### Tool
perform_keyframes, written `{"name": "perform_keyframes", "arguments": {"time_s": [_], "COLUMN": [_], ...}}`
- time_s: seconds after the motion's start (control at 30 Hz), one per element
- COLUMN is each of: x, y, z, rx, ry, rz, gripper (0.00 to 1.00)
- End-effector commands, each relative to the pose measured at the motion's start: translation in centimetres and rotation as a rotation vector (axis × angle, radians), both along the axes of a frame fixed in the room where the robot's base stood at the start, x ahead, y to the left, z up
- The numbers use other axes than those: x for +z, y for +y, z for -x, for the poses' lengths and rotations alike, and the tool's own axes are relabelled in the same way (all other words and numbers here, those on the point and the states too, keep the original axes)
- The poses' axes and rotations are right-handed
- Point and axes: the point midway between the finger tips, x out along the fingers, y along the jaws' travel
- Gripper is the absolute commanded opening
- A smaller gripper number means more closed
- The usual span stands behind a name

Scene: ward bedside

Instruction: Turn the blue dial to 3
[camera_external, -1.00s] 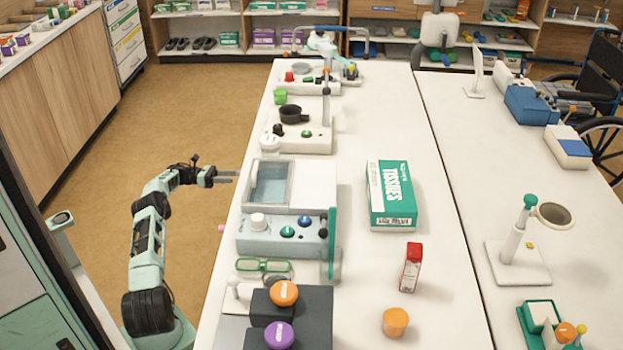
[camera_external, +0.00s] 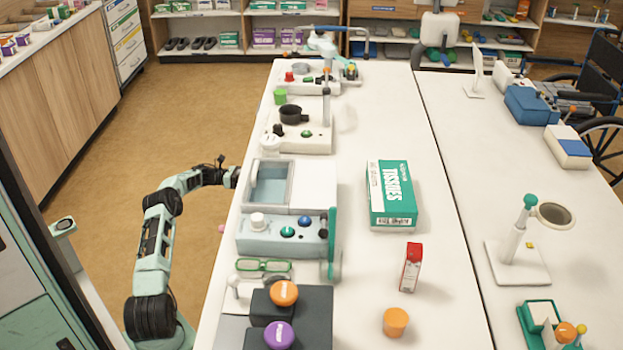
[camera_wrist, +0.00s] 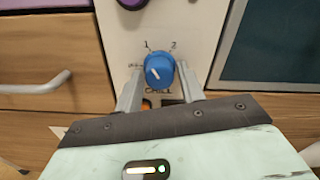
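The blue dial (camera_wrist: 159,71) sits on a pale panel (camera_wrist: 190,25) in the wrist view. A short white mark shows on the left part of its face; I cannot tell its exact reading. The numerals 1 and 2 stand above the dial, a small unreadable label is to its left, and dark lettering is below. No 3 is visible. My gripper (camera_wrist: 159,79) is open, with one finger on each side of the dial; contact is unclear. In the external view my gripper (camera_external: 236,177) is at the left edge of the long white table, and the dial is hidden there.
A dark purple knob (camera_wrist: 131,3) is above the dial. A wooden drawer with a metal handle (camera_wrist: 38,86) is at left, and a dark framed panel (camera_wrist: 270,45) is at right. On the table (camera_external: 385,270) stand a device with a clear lid and a tissue box (camera_external: 391,194).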

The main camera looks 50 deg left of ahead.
Motion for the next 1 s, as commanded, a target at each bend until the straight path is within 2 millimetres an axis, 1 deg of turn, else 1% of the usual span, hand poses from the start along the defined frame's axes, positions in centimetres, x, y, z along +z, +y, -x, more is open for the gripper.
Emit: {"name": "perform_keyframes", "arguments": {"time_s": [0.03, 0.1, 0.37, 0.57, 0.77, 1.0], "x": [0.00, 0.00, 0.01, 0.06, 0.01, -0.07], "y": [0.02, 0.03, 0.04, 0.08, 0.12, 0.14], "z": [0.01, 0.01, 0.03, 0.02, 0.00, -0.05], "rx": [0.000, 0.000, 0.000, 0.001, 0.001, 0.000], "ry": [0.000, 0.000, -0.009, -0.059, -0.159, -0.317], "rz": [0.000, 0.000, -0.008, -0.057, -0.157, -0.318], "gripper": [0.24, 0.07, 0.07, 0.07, 0.07, 0.07]}}
